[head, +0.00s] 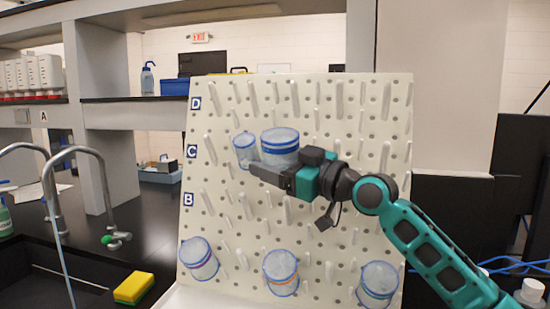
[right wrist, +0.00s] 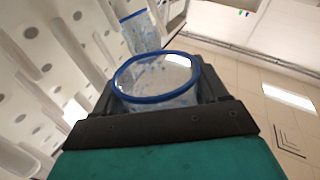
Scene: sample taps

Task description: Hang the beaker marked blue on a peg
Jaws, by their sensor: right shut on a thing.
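A clear beaker with a blue rim and a blue band (head: 280,148) is held upright in my right gripper (head: 266,171), in front of the upper middle of the pegboard (head: 350,130). The gripper is shut on it. In the right wrist view the held beaker (right wrist: 158,82) shows its open mouth between the fingers. I cannot tell whether it touches a peg. A smaller blue-rimmed beaker (head: 244,150) is on the board just to its left; it also shows in the right wrist view (right wrist: 140,33). My left gripper is not in view.
Three more beakers sit low on the board, at left (head: 199,259), middle (head: 281,273) and right (head: 378,285). Many white pegs stick out, several bare above the gripper. A yellow sponge (head: 134,288) and a tap (head: 90,175) are at the left.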

